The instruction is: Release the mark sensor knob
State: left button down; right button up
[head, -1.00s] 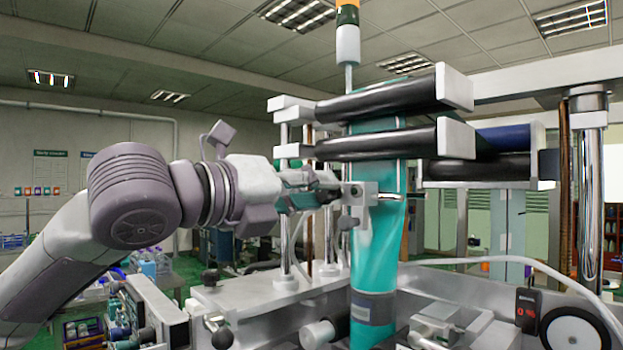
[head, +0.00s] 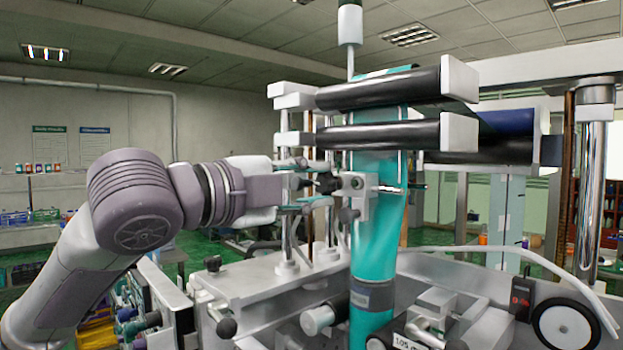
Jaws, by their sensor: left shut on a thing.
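The mark sensor (head: 359,193) is a small light-grey block on a thin metal rod, in front of the teal film sleeve (head: 377,235) in the middle of the head view. My left gripper (head: 330,183) reaches in from the left at the block's height, with its dark fingers shut at the block's left side. It is shut on the mark sensor knob, which the fingers mostly hide. A small grey knob-like end hangs under the block. My right gripper is not in view.
Black rollers (head: 385,89) lie across the film just above my left gripper. Upright chrome posts (head: 286,235) stand close behind it. A metal plate with dark-handled knobs (head: 226,327) lies below. A black wheel (head: 566,330) is at the lower right.

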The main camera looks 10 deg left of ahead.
pick_arm(q)
jog(key=n, duration=0.4)
jog(key=shift+n+p, duration=0.3)
jog(key=shift+p, duration=0.05)
jog(key=n, duration=1)
jog(key=shift+p, duration=0.4)
jog(key=shift+s+d+n, duration=0.1)
jog(key=shift+n, duration=2.2)
jog(key=c, duration=0.8)
grip_release()
